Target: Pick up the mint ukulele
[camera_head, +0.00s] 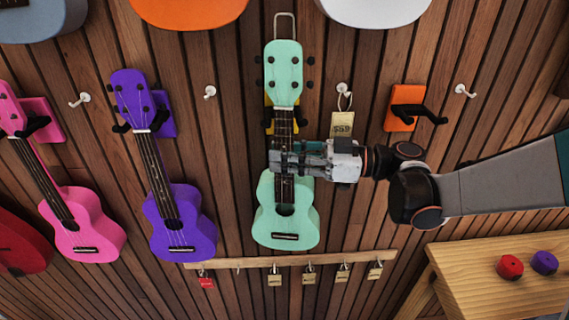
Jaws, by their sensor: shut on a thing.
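The mint ukulele (286,210) hangs upright on the wooden slat wall in the middle of the view, head up and body down. A yellow hanger (268,118) shows partly behind its neck, just below the head. My gripper (284,160) reaches in from the right and is shut on the ukulele's neck, just above the body. The fingers hide part of the neck and fretboard. I cannot tell whether the neck still rests in the hanger.
A purple ukulele (180,222) and a pink ukulele (84,225) hang to the left. An orange empty hanger (402,106) and a price tag (342,124) are at right. Below is a rail (290,261) with padlocks. A wooden table (480,262) stands lower right.

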